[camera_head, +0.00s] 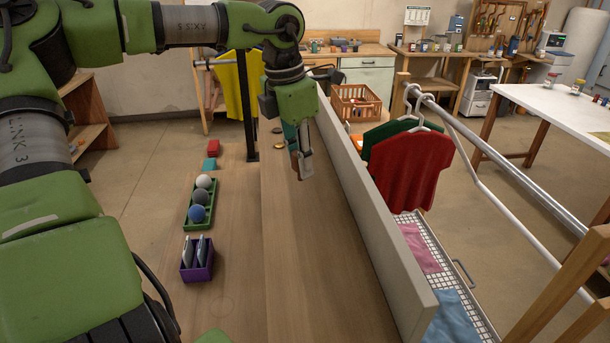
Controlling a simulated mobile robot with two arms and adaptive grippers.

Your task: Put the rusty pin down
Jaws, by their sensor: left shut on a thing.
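My left gripper (303,168) hangs from the green arm above the wooden bench top (315,240), close to the grey upright board on its right. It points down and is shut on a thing. A small brownish strip (293,146) shows beside its fingers and seems to be the rusty pin, mostly hidden by the gripper. I cannot tell how far the fingertips are above the wood. My right gripper is not in view.
Small brass discs (278,149) lie behind the gripper. The grey board (375,225) borders the bench. The near bench top is clear.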

